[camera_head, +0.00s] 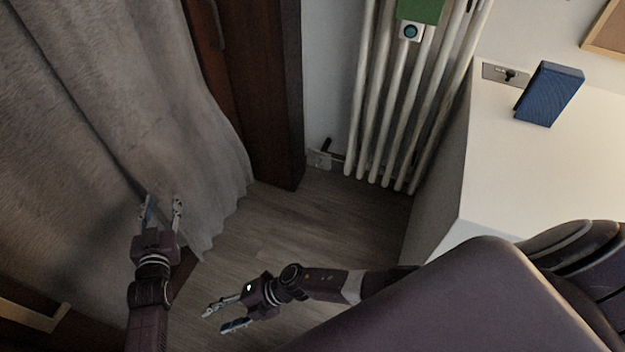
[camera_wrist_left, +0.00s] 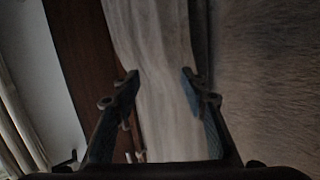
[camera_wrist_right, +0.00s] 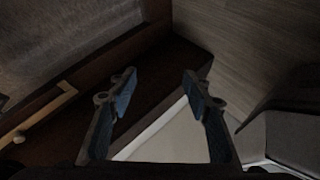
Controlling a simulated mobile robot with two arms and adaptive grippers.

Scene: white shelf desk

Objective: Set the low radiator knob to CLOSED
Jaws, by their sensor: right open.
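The white radiator (camera_head: 385,100) stands against the back wall in the head view. Low at its left foot is a small dark knob (camera_head: 327,145) beside a pale plate (camera_head: 319,159); its setting is too small to read. My left gripper (camera_head: 162,204) is open and empty in front of the grey curtain, well left of the knob. In the left wrist view its fingers (camera_wrist_left: 159,77) are apart with curtain behind them. My right gripper (camera_head: 215,321) is open and empty, low over the floor and far from the knob. Its spread fingers (camera_wrist_right: 160,78) show in the right wrist view.
The grey curtain (camera_head: 110,110) hangs at the left, beside a dark wooden cabinet (camera_head: 262,90). A white desk (camera_head: 500,165) with a blue box (camera_head: 549,94) stands at the right. Bare wood floor (camera_head: 300,225) lies in front of the radiator.

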